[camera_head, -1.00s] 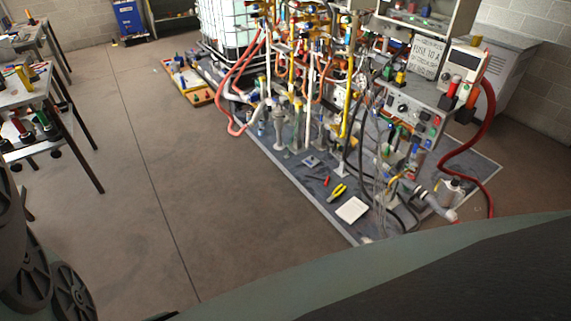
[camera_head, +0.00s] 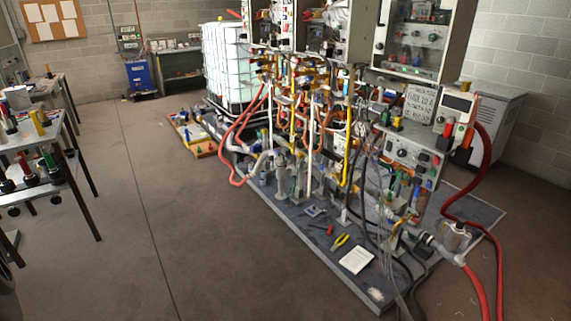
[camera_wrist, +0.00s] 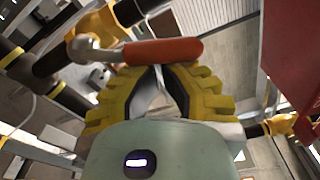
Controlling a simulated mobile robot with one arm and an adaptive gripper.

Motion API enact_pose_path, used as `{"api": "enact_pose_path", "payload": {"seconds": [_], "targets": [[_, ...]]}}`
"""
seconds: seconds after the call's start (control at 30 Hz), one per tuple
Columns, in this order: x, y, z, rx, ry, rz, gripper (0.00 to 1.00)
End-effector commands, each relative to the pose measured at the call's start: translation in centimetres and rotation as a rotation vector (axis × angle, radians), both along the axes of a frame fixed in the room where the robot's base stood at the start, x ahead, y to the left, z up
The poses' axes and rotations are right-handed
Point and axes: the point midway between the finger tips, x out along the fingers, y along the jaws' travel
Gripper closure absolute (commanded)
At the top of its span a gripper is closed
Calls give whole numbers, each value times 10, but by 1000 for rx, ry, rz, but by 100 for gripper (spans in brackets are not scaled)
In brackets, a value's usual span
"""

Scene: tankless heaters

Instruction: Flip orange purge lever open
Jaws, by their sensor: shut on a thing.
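The orange purge lever (camera_wrist: 165,51) lies across the top of my fingers in the wrist view. It is a rounded orange handle whose left end joins a silver ball and stem (camera_wrist: 92,50) on dark pipework with yellow fittings. My gripper (camera_wrist: 158,68) has yellow ribbed fingers that come up from both sides to the lever. It is shut on the lever, and the lever hides the fingertips. I cannot pick out this lever or my gripper in the head view.
In the wrist view, dark pipes (camera_wrist: 60,62) are close on the left and a red panel (camera_wrist: 290,50) on the right. In the head view, a crowded pipe rig stands on a grey platform (camera_head: 290,232). Tools and a white sheet (camera_head: 356,260) lie there.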

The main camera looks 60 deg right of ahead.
Motion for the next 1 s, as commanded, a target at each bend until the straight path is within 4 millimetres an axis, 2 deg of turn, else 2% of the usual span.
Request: {"api": "enact_pose_path", "payload": {"seconds": [0.43, 1.0], "targets": [[-13, 6, 9, -111, -265, 2, 100], [-16, 8, 13, -137, -327, 3, 100]]}}
